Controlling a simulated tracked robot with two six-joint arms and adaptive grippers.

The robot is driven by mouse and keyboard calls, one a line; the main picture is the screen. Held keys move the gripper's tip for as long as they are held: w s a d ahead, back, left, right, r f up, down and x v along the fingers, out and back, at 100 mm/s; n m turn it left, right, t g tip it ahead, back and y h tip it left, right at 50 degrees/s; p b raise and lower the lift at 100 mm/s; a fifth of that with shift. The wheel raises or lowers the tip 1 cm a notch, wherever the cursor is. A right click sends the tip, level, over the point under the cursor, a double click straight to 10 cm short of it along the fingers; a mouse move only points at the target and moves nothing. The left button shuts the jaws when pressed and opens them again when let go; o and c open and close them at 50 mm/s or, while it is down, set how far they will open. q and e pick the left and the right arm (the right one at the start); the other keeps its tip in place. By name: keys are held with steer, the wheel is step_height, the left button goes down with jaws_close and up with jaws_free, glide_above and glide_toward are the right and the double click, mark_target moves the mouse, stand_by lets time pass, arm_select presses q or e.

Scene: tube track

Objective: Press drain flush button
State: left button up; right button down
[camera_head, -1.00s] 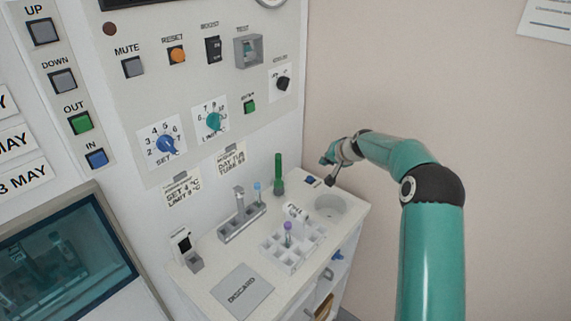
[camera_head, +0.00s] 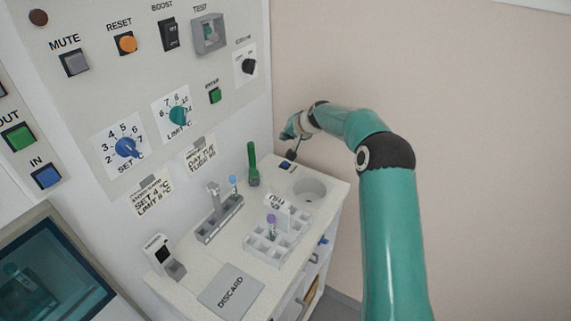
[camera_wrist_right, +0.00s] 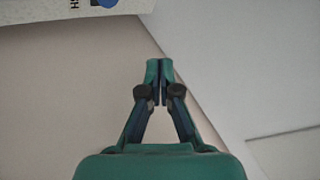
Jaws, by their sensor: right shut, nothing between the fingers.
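A small blue button (camera_head: 285,165) on a plate sits on the white counter's back right corner, beside the round drain basin (camera_head: 309,189). In the right wrist view a blue round part (camera_wrist_right: 104,3) with a cut-off dark label shows at the top edge. My right gripper (camera_head: 290,155) is just above and behind the blue button in the head view; I cannot tell whether it touches. In the wrist view my right gripper (camera_wrist_right: 159,70) has its fingertips together with nothing between them, below and right of the blue part. My left gripper is not in view.
A tube rack (camera_head: 262,254) with a purple-capped tube, a green standing tool (camera_head: 253,165), a metal holder (camera_head: 219,222) and a grey DISCARD plate (camera_head: 231,291) are on the counter. The control panel (camera_head: 150,70) stands behind. The beige wall is bare at right.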

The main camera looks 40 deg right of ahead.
mark_target(286, 164)
step_height(286, 164, down, 7)
steer(key=b, duration=0.4)
steer(key=shift+b, duration=0.35)
steer(key=shift+f+b, duration=0.5)
stand_by(0.4)
steer(key=shift+s+f+b, duration=0.1)
steer(key=shift+f+b, duration=0.2)
steer(key=shift+b, duration=0.25)
steer(key=shift+f+b, duration=0.45)
stand_by(0.7)
steer(key=shift+r, duration=0.1)
stand_by(0.3)
steer(key=shift+a+r+p, duration=0.1)
steer(key=shift+r+p, duration=0.5)
steer(key=shift+r, duration=0.15)
